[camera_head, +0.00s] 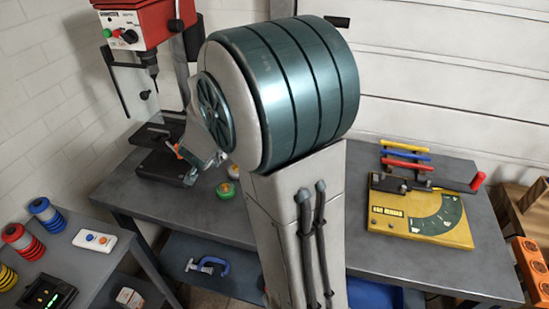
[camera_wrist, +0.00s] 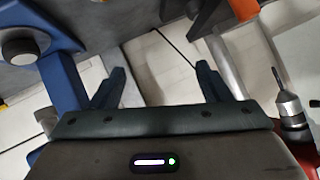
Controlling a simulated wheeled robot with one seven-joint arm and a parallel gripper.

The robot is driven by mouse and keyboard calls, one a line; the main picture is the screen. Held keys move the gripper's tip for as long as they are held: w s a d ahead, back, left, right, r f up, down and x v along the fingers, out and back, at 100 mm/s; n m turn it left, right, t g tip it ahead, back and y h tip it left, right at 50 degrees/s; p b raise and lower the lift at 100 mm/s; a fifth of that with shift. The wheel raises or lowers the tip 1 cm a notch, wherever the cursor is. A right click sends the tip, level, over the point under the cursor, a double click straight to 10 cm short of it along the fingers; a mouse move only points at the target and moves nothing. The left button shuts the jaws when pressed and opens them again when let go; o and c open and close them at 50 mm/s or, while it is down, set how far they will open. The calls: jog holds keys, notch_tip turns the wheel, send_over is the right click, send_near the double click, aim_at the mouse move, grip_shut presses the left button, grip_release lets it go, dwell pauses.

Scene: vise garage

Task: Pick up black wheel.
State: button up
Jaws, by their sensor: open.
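I cannot pick out a black wheel with certainty in either view. In the wrist view, a dark round knob (camera_wrist: 20,46) with a grey face sits on a blue part at the upper left; I cannot tell whether this is the wheel. My gripper (camera_wrist: 161,72) shows in the wrist view with its two dark fingers apart and nothing between them. The knob is to the left of the fingers.
A red drill press (camera_head: 131,16) stands at the back left; its chuck also shows at the right of the wrist view (camera_wrist: 289,107). A yellow device (camera_head: 421,216) lies on the right bench (camera_head: 470,262). A blue clamp (camera_head: 207,266) lies on the lower shelf.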

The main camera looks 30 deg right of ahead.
jog(key=s+d+f+m+g+h, duration=0.2)
jog(key=d+f+g+h, duration=0.1)
jog(key=d, duration=0.3)
jog(key=s+d+f+m+g+h, duration=0.2)
jog(key=d+f+g, duration=0.1)
jog(key=d+f, duration=0.2)
jog(key=s+d+f+m+g+h, duration=0.2)
jog(key=d+f+h, duration=0.1)
jog(key=d, duration=0.4)
jog(key=shift+s+d+f+g+h, duration=0.1)
jog(key=shift+s+f+g+h, duration=0.1)
jog(key=shift+f, duration=0.25)
jog(key=shift+s+d+f+g+h, duration=0.1)
jog(key=shift+f+g, duration=0.1)
jog(key=shift+f, duration=0.2)
jog(key=shift+s+p+x, duration=0.15)
jog(key=shift+p+x, duration=0.1)
jog(key=shift+x, duration=1.2)
jog(key=shift+s+p+x, duration=0.15)
jog(key=shift+p+x, duration=0.05)
jog(key=shift+x, duration=1.3)
jog(key=shift+f, duration=0.1)
jog(key=c, duration=1.2)
